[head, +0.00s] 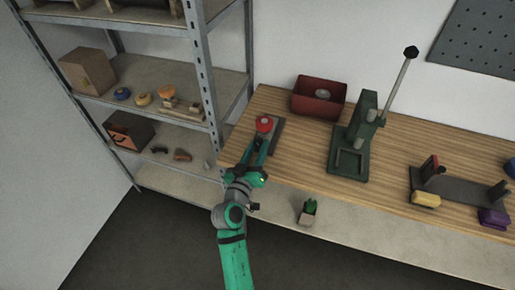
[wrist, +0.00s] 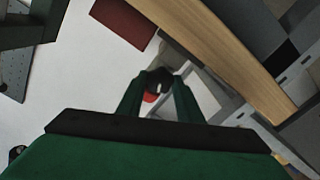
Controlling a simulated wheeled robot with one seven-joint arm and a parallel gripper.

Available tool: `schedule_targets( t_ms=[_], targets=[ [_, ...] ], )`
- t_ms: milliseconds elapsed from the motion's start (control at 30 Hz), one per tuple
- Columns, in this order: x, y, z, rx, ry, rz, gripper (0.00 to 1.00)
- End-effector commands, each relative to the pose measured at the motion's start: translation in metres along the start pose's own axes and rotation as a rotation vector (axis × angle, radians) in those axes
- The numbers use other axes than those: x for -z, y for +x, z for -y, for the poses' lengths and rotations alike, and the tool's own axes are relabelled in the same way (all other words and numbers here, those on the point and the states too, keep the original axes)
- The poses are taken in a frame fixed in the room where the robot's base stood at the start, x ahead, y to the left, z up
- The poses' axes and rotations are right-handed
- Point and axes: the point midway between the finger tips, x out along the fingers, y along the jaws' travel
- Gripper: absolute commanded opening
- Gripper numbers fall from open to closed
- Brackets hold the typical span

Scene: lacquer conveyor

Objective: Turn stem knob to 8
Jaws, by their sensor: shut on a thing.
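The stem knob (head: 264,123) is red and round and sits on a dark grey plate (head: 276,138) near the left end of the wooden bench. My gripper (head: 262,137) reaches it from the front and is shut on it. In the wrist view the two fingers of my gripper (wrist: 157,92) close around a dark piece with a red edge, the knob (wrist: 149,97). The fingers hide part of the knob. No numbers or pointer mark can be read in either view, so its setting cannot be told.
A green lever press (head: 352,150) stands right of the plate, and a red bin (head: 319,97) behind it. A metal shelf post (head: 203,75) is close on the left. A grey fixture (head: 457,190) with yellow and purple blocks lies at the right. Bare bench lies between plate and press.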

Motion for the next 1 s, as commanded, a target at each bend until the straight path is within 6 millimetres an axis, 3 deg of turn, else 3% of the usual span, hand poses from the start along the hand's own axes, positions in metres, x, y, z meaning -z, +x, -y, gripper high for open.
schedule_targets(
  t_ms=[500, 1000],
  targets=[
    [-0.0027, -0.0010, 0.0017, 0.002, 0.307, 0.006, 0.10],
    [-0.0029, -0.0011, 0.0021, 0.002, 0.352, 0.006, 0.10]
  ],
)
